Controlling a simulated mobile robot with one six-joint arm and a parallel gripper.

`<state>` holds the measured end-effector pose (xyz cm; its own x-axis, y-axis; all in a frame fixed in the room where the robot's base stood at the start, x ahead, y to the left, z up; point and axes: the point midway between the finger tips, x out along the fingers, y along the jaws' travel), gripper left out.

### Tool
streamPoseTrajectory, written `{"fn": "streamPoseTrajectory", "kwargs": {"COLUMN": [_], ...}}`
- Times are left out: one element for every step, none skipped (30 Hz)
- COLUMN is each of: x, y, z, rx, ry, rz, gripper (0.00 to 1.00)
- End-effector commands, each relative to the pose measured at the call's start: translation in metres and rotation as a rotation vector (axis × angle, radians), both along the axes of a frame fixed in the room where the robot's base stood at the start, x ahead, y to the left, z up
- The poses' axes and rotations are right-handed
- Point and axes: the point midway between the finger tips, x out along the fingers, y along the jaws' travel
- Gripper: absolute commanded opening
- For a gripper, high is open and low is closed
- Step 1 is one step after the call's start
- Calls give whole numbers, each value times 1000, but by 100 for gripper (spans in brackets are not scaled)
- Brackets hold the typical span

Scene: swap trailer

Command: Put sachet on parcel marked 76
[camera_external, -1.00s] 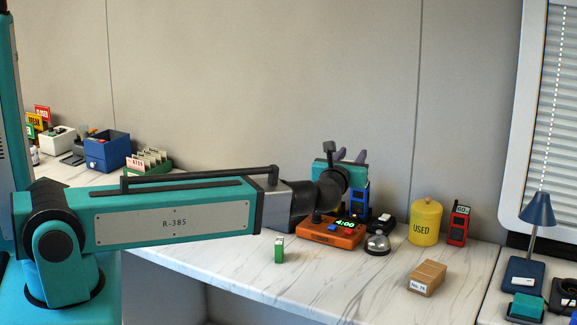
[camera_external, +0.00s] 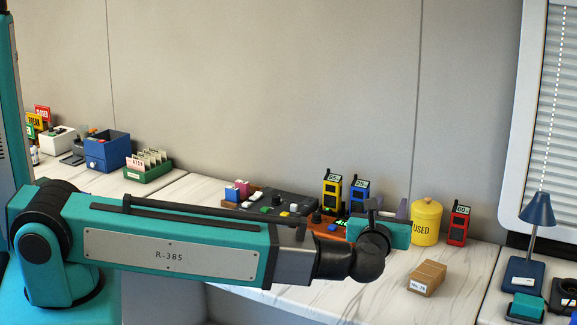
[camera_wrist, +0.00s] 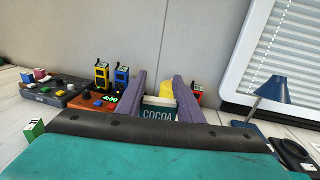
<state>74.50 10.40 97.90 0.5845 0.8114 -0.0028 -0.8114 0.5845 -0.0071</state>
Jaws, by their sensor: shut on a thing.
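My gripper (camera_wrist: 160,100) has its purple fingers shut on a dark green packet marked COCOA, the sachet (camera_wrist: 158,114), in the wrist view. The parcel (camera_external: 429,274), a small brown box with a white label that reads No. 76, sits near the worktop's front right. It is below and to the right of my gripper in that view. The parcel does not show in the wrist view.
A yellow USED canister (camera_external: 426,223) and a red handset (camera_external: 459,224) stand behind the parcel. Yellow (camera_external: 332,190) and blue (camera_external: 358,193) handsets stand by an orange clock unit (camera_wrist: 96,101). A green and white box (camera_wrist: 35,129) is at left. A blue lamp (camera_external: 539,212) stands right.

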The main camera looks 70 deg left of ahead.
Motion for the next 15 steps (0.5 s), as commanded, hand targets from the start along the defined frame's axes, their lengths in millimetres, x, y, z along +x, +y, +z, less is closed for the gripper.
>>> {"fn": "streamPoseTrajectory", "kwargs": {"x": [-2, -3, -5, -7, -8, -11, -12, -13, -15, -16, -17, -19, -20, -20, -21], "y": [-14, -21, -30, -37, -43, -51, -56, -61, -67, -71, -74, -79, -82, -85, -89], "z": [-2, -3, -4, -5, -6, -8, -8, -9, -10, -11, -12, -12, -13, -14, -15], "rx": [0, 0, 0, 1, 0, 1, 1, 1, 0, 0, 0, 0, 1, 1, 1], "ry": [0, 0, 0, -1, 0, -1, -1, -1, -2, -2, -2, -2, -3, -3, -3], "rz": [-6, -8, -10, -12, -14, -17, -18, -21, -24, -25, -27, -29, -32, -35, -38], "gripper": [13, 13, 13, 13, 13, 13, 13, 13, 13, 13, 13, 13, 13, 13, 13]}}
